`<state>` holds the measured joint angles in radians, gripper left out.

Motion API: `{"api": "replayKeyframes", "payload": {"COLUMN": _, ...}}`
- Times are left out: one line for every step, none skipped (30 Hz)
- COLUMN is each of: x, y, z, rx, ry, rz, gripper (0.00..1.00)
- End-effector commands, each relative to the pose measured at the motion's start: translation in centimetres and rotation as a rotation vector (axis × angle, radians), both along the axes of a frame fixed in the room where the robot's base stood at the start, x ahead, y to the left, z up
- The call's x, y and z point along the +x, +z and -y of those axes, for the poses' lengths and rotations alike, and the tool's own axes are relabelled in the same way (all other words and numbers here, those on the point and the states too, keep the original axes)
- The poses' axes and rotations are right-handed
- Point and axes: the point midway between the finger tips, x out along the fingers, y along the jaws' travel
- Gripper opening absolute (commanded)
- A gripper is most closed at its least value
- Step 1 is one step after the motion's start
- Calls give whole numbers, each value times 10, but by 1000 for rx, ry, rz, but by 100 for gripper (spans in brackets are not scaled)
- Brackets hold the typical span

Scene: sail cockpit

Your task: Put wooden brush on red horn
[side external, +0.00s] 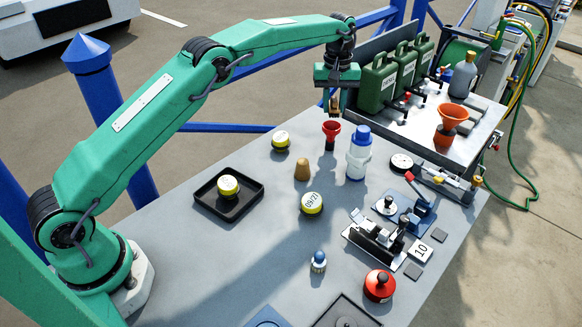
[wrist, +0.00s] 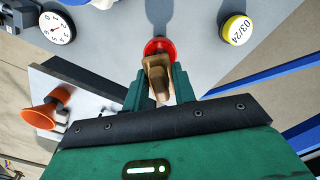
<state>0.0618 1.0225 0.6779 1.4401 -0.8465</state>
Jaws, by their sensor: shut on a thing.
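My gripper (side external: 335,101) is shut on the wooden brush (side external: 333,108), which hangs between the fingers above the grey table. In the wrist view the brush (wrist: 155,66) is a tan block between my gripper's green fingers (wrist: 158,88). The red horn (side external: 331,128) stands upright on the table with its wide mouth up, just below the brush. In the wrist view the red horn (wrist: 159,43) shows behind the brush, which covers part of its mouth. I cannot tell whether brush and horn touch; a small gap seems to show in the side view.
A blue-capped white bottle (side external: 358,158) stands right of the horn. A yellow-topped tin (side external: 281,140) and a tan wooden peg (side external: 302,169) stand nearby on the left. Green canisters (side external: 379,80) and an orange funnel (side external: 453,118) are behind right. A black tray (side external: 212,205) lies left.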

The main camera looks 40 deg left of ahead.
Motion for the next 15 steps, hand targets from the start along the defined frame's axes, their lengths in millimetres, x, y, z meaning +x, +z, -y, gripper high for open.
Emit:
{"api": "replayKeyframes", "payload": {"x": 0, "y": -4, "z": 0, "rx": 0, "ry": 0, "rz": -3, "gripper": 4}}
{"api": "replayKeyframes", "payload": {"x": -1, "y": -7, "z": 0, "rx": 0, "ry": 0, "rz": -3, "gripper": 4}}
{"api": "replayKeyframes", "payload": {"x": -1, "y": -11, "z": 0, "rx": 1, "ry": 0, "rz": -4, "gripper": 4}}
{"api": "replayKeyframes", "payload": {"x": -1, "y": -15, "z": 0, "rx": 0, "ry": 0, "rz": -3, "gripper": 4}}
{"api": "replayKeyframes", "payload": {"x": -1, "y": -19, "z": 0, "rx": 0, "ry": 0, "rz": -4, "gripper": 4}}
{"api": "replayKeyframes", "payload": {"x": -1, "y": -23, "z": 0, "rx": 0, "ry": 0, "rz": -4, "gripper": 4}}
{"api": "replayKeyframes", "payload": {"x": -1, "y": -27, "z": 0, "rx": 0, "ry": 0, "rz": -3, "gripper": 4}}
{"api": "replayKeyframes", "payload": {"x": -1, "y": -30, "z": 0, "rx": 0, "ry": 0, "rz": -3, "gripper": 4}}
{"api": "replayKeyframes", "payload": {"x": -1, "y": -33, "z": 0, "rx": 1, "ry": 0, "rz": -4, "gripper": 4}}
{"api": "replayKeyframes", "payload": {"x": -1, "y": -35, "z": 0, "rx": 0, "ry": 0, "rz": -3, "gripper": 4}}
{"api": "replayKeyframes", "payload": {"x": -1, "y": -36, "z": 0, "rx": 1, "ry": 0, "rz": -2, "gripper": 4}}
{"api": "replayKeyframes", "payload": {"x": 0, "y": -37, "z": 0, "rx": 0, "ry": 0, "rz": -1, "gripper": 4}}
{"api": "replayKeyframes", "payload": {"x": 0, "y": -38, "z": 0, "rx": 0, "ry": 0, "rz": 0, "gripper": 4}}
{"api": "replayKeyframes", "payload": {"x": 0, "y": -38, "z": 0, "rx": 0, "ry": 0, "rz": 0, "gripper": 4}}
{"api": "replayKeyframes", "payload": {"x": 0, "y": -38, "z": 0, "rx": 0, "ry": 0, "rz": 0, "gripper": 4}}
